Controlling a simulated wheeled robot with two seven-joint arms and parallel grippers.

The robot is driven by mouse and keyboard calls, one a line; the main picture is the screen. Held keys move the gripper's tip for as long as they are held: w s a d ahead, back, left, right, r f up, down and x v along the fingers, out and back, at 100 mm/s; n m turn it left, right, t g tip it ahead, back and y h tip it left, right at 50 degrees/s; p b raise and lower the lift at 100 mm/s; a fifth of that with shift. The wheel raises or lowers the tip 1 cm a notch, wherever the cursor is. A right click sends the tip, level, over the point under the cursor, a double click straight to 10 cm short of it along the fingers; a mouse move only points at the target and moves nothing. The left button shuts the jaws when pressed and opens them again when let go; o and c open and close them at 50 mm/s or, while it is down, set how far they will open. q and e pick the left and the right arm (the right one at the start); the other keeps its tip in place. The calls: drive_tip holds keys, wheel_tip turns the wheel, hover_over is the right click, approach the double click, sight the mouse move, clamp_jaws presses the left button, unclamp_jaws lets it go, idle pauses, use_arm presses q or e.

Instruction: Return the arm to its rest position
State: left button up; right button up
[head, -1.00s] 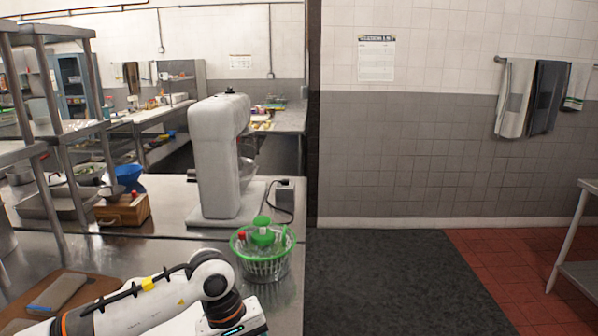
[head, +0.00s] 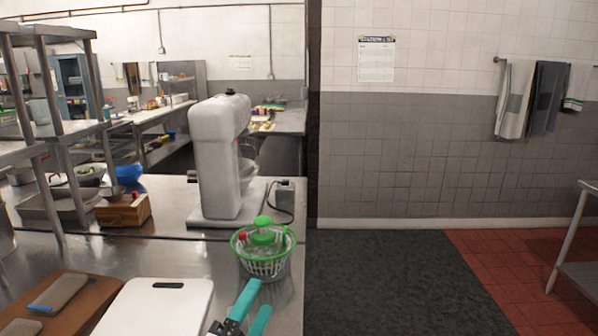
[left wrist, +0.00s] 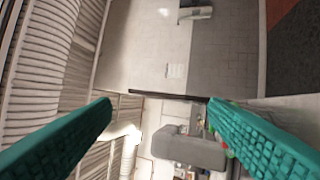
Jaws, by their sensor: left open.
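My left gripper (head: 258,297) shows at the bottom of the head view as two teal fingers, spread apart and empty. The finger tips lie in front of the green salad spinner (head: 265,262); I cannot tell whether they touch it. The left wrist view shows both teal fingers wide apart with nothing between the jaws (left wrist: 160,112). That view looks toward the tiled wall and ceiling, tilted on its side. Most of my left arm is out of the head view. My right gripper is not in view.
A white cutting board (head: 160,310) and a brown board (head: 75,305) lie on the steel counter at the front left. A white stand mixer (head: 215,160) stands behind the spinner. A wooden box (head: 123,210) and metal shelving (head: 60,135) stand left. The floor mat at right is clear.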

use_arm(q)
drive_tip(key=s+a+f+n+g+y, duration=0.3)
drive_tip(key=a+f+n+g+y, duration=0.15)
drive_tip(key=f+n, duration=0.3)
drive_tip(key=s+a+f+n+g+y, duration=0.35)
drive_tip(key=a+f+n, duration=0.25)
drive_tip(key=f, duration=0.3)
drive_tip(key=s+a+f+n+g, duration=0.1)
drive_tip(key=s+f+n+g, duration=0.3)
drive_tip(key=s, duration=0.4)
drive_tip(key=s+a+f+n+g, duration=0.2)
drive_tip(key=s+f+g, duration=0.3)
drive_tip(key=s, duration=0.4)
wheel_tip(320, 180, down, 29)
drive_tip(key=s, duration=0.2)
drive_tip(key=s+a+f+g, duration=0.1)
drive_tip(key=s+a+f, duration=0.1)
drive_tip(key=s+f, duration=1.2)
drive_tip(key=shift+s+a+f+g, duration=0.25)
drive_tip(key=shift+s+a+g, duration=0.15)
drive_tip(key=shift+s, duration=0.65)
